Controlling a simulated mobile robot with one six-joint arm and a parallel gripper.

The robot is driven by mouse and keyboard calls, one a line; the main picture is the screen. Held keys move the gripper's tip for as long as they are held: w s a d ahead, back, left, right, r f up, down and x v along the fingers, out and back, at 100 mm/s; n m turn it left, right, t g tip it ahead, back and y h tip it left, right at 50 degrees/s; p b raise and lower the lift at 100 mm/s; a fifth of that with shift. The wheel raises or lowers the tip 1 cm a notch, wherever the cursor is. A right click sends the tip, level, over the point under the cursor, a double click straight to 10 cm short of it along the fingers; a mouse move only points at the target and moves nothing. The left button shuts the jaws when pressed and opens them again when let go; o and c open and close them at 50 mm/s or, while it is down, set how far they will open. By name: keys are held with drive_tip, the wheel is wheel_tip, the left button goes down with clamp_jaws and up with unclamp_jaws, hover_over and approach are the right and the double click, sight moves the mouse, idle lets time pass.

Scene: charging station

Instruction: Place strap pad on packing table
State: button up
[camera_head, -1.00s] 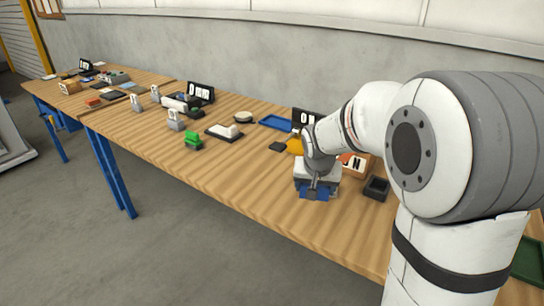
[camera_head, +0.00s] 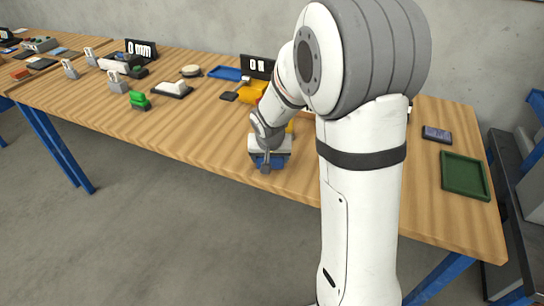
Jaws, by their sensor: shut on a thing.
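My gripper (camera_head: 268,163) is near the front edge of the wooden table (camera_head: 200,146), right of the green block. It is shut on a small blue piece, which shows at its tip. The piece is partly hidden by the gripper, and I cannot tell for certain that it is the strap pad. Whether the piece touches the tabletop or hangs just above it is unclear. My arm stands in front of the table's middle and hides part of the surface.
A green block (camera_head: 139,101), a dark tray with a white item (camera_head: 172,89) and a blue tray (camera_head: 225,73) are on the left. A green tray (camera_head: 464,175) and a dark flat device (camera_head: 437,134) lie on the right. Bare wood surrounds the green tray.

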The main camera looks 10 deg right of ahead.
drive_tip(key=shift+f, duration=0.15)
drive_tip(key=o, duration=1)
drive_tip(key=shift+c, duration=0.2)
drive_tip(key=shift+r, duration=0.4)
drive_tip(key=p+v, duration=0.1)
drive_tip(key=v, duration=1)
drive_tip(key=s+d+r+n+g+y, duration=0.1)
drive_tip(key=s+d+n+g, duration=0.1)
drive_tip(key=s, duration=1.8)
drive_tip(key=shift+s+d+n, duration=0.15)
drive_tip(key=shift+s+n, duration=0.15)
drive_tip(key=shift+s, duration=0.1)
drive_tip(key=shift+r, duration=0.25)
